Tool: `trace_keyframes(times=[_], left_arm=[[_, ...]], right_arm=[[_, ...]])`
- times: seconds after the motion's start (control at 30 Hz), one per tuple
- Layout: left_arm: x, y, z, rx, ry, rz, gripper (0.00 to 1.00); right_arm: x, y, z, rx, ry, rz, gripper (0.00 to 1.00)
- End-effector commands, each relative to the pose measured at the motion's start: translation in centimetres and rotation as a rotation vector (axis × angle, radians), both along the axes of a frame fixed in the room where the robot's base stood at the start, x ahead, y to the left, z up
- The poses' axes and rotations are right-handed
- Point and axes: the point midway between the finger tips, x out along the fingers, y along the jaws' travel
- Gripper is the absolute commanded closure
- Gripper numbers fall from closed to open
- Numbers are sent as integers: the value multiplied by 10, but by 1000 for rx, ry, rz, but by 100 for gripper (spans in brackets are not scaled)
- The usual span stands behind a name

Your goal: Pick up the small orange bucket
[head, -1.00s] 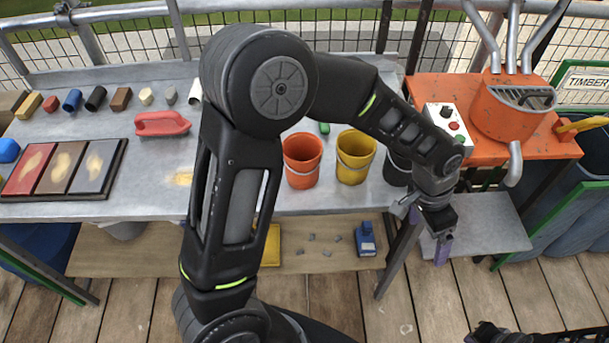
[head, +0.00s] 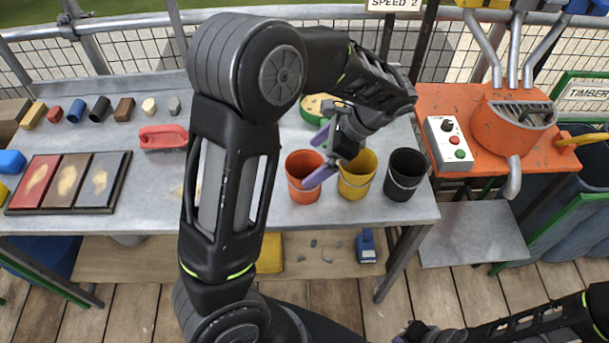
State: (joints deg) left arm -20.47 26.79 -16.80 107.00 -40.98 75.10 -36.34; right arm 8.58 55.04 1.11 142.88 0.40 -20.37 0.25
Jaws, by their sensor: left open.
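The small orange bucket (head: 303,187) stands upright on the grey table, left of a yellow bucket (head: 358,182) and a black bucket (head: 405,174). My left gripper (head: 318,158) is open, with its purple-tipped fingers over the right part of the orange bucket, between it and the yellow one. Its fingers cover a little of the orange bucket's right rim. I cannot tell whether they touch it. My right arm comes in at the bottom right; its gripper (head: 412,333) is low at the bottom edge, and its jaws do not show clearly.
A grey table (head: 250,205) holds a red brush (head: 163,137), several small coloured blocks and a colour sample board (head: 68,182). A green-and-yellow round item (head: 314,108) lies behind the buckets. An orange machine (head: 510,125) with a control box (head: 448,142) stands at right.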

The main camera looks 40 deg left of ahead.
Motion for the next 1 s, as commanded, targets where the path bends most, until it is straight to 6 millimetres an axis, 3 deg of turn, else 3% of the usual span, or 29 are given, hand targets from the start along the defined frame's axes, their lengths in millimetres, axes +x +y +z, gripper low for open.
trace_keyframes(times=[0.4, 0.77, 1.0], left_arm=[[-6, 12, -21, -2, 0, 3, 0], [-7, 14, -25, -2, -1, 2, 0], [-15, 31, -51, -1, 2, 4, 0]], right_arm=[[0, -1, 3, -1, 1, -1, 100], [0, -1, 5, -2, 1, -1, 100], [-1, -1, 15, -4, 5, -2, 100]])
